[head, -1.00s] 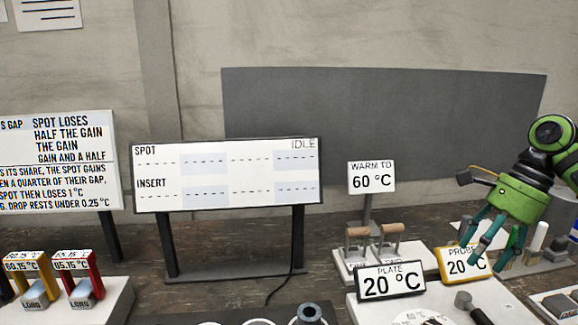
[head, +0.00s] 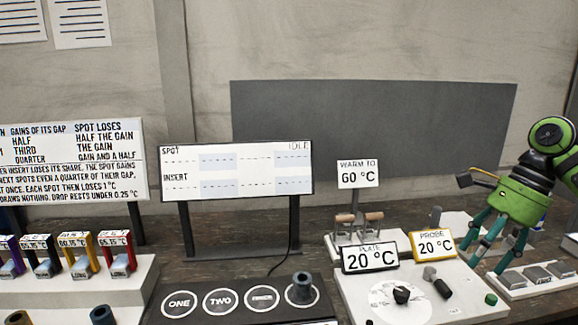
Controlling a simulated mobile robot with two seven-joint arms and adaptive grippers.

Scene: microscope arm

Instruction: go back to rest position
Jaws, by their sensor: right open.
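My right gripper (head: 497,240) is at the right in the head view, its green body tilted and its teal fingers spread apart and pointing down. It is empty. It hangs near the yellow-framed PROBE display (head: 434,244), which reads 20 °C, and above the back of a row of grey pads. I cannot tell whether the fingertips touch anything. My left gripper is not in view.
A white box with a dial (head: 401,294) and a PLATE display (head: 369,257) stands at front right. A dark board (head: 240,279) with numbered circles holds a grey ring-shaped piece (head: 302,286). Colored thermometer-like blocks (head: 117,256) stand at left. An IDLE screen (head: 237,170) stands behind.

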